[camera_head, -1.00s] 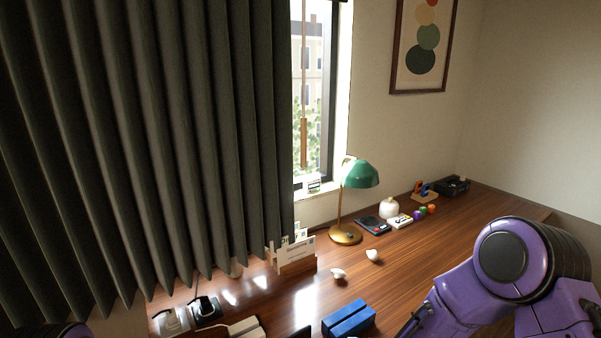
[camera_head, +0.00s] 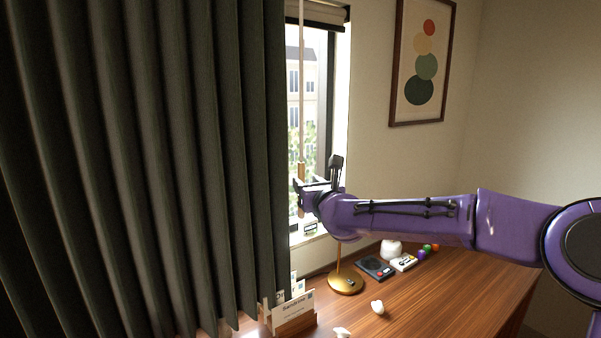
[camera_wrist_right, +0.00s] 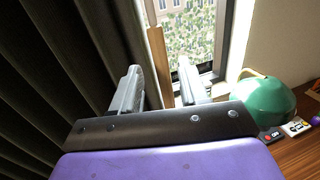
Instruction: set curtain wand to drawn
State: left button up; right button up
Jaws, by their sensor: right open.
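The curtain wand (camera_head: 301,90) hangs at the right edge of the dark curtain (camera_head: 150,150), in front of the window. It is a thin rod with a wooden lower handle, also seen in the right wrist view (camera_wrist_right: 160,60). My right gripper (camera_head: 306,187) is open at the height of the wooden handle. In the right wrist view the handle shows between the two fingers (camera_wrist_right: 160,86), nearer the left one; contact cannot be told. The curtain hangs in folds over the left side, leaving a strip of window bare. My left gripper is out of view.
A green-shaded lamp (camera_wrist_right: 266,108) stands on the wooden desk (camera_head: 440,295) just right of my gripper; my arm hides its shade in the head view. A card holder (camera_head: 291,316) stands near the curtain's lower edge.

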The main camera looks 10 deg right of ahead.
aim_at(303, 181)
jog(key=w, duration=0.1)
jog(key=w+p, duration=0.1)
jog(key=w, duration=0.3)
jog(key=shift+w+a+f, duration=0.15)
jog(key=shift+a+f, duration=0.15)
jog(key=shift+a, duration=0.05)
jog(key=shift+w+d, duration=0.1)
grip_shut()
